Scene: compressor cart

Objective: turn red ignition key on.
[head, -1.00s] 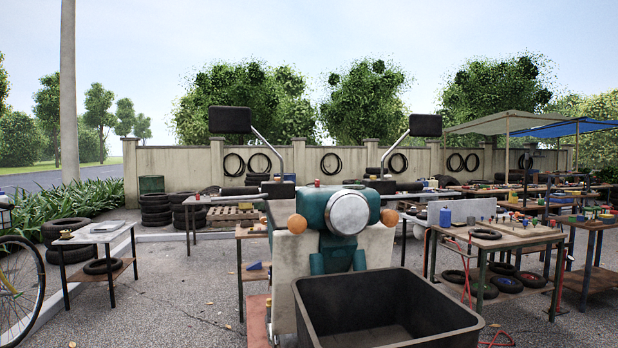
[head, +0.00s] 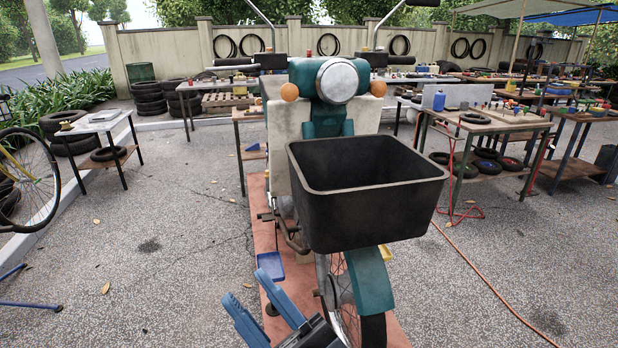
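A teal and cream motorbike (head: 322,110) faces me with a round headlamp (head: 337,80). A tiny red spot (head: 309,53) shows at the handlebar, left of the headlamp top. It is too small to tell whether it is the ignition key. My gripper (head: 242,284) seems to be the two parallel blue fingers on a dark body at the bottom. The fingers stand apart with nothing seen between them. It is low in front of the bike, left of the front wheel (head: 345,300) and far below the handlebar.
A deep black basket (head: 365,210) over the front wheel sticks out toward me. The bike stands on a reddish board (head: 262,215). Work tables with tyres (head: 480,125) stand at right. A small table (head: 100,122) stands at left. Bare ground (head: 170,240) lies left of the bike.

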